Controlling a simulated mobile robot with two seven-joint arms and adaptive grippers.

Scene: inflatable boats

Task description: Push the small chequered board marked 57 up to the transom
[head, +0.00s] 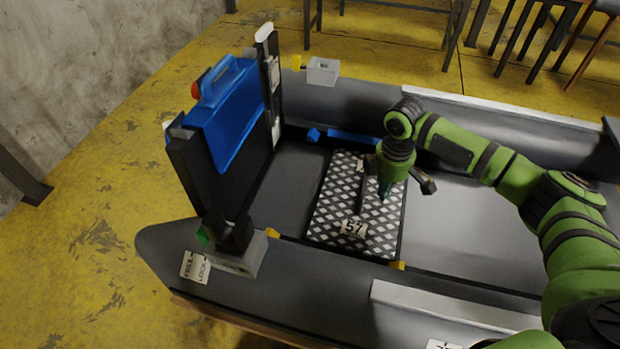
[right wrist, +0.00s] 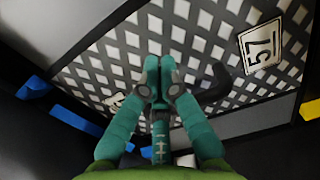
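The small chequered board (head: 335,200) marked 57 lies flat on the boat's floor. Its 57 label (head: 354,229) is at the near end and also shows in the right wrist view (right wrist: 261,46). The transom (head: 195,185) is the dark upright panel to the left, with a stretch of bare dark floor between it and the board. My right gripper (head: 385,187) is over the board's right part, pointing down. In the right wrist view its fingertips (right wrist: 160,80) are together with nothing visible between them; contact is unclear. A dark bar lies just beside them. My left gripper is out of view.
Grey blocks stand on the near tube (head: 240,262) and far tube (head: 323,71). Blue (head: 350,137) and yellow (head: 397,265) pieces lie along the floor sides. The floor right of the board (head: 460,215) is clear.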

